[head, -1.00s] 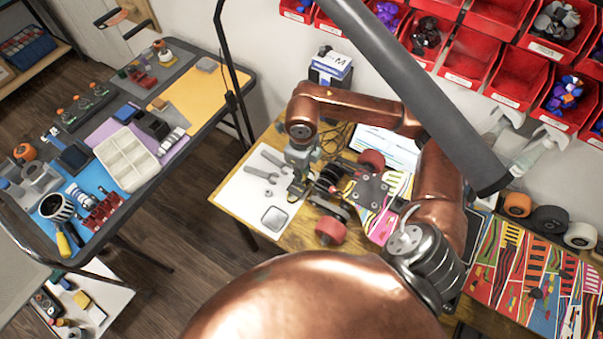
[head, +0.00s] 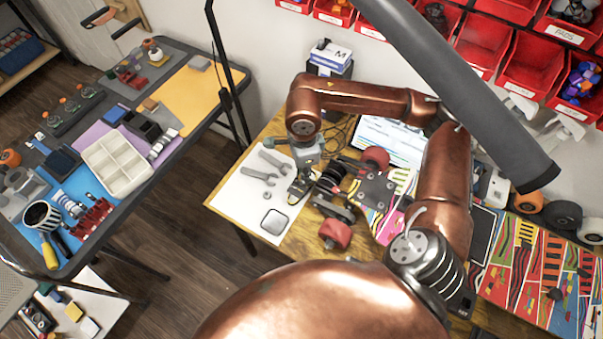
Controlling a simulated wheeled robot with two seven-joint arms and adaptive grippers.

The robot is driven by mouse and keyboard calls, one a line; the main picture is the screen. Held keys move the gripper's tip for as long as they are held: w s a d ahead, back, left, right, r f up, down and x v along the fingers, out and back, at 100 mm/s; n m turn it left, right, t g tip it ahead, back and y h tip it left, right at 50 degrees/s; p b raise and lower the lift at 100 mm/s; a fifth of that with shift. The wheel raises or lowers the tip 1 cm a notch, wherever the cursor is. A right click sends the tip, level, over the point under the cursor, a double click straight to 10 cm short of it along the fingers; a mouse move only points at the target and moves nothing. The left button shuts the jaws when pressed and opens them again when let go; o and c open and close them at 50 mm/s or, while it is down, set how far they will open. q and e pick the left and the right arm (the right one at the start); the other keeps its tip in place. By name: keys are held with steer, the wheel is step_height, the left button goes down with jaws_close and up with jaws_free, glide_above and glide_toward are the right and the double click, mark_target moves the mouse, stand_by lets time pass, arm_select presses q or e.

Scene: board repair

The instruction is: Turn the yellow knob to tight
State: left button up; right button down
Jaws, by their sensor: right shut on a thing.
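My right gripper (head: 301,186) points down at the workbench, beside the left end of a dark skateboard truck assembly (head: 375,190) with red wheels (head: 335,233). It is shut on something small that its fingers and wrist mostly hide. I cannot make out a yellow knob clearly; only a small yellowish spot shows by the fingers. My left gripper is not in view.
A white mat (head: 238,197) with wrenches (head: 262,173) and a small dark-rimmed tray (head: 274,222) lies left of the gripper. A box (head: 331,56) stands behind. Red bins (head: 481,43) hang on the wall. A side table with a white sorting tray (head: 118,162) stands left.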

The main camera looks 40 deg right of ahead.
steer(key=shift+n, duration=0.5)
steer(key=c, duration=1.7)
jaws_free()
steer(key=shift+c, duration=0.2)
step_height(320, 180, up, 12)
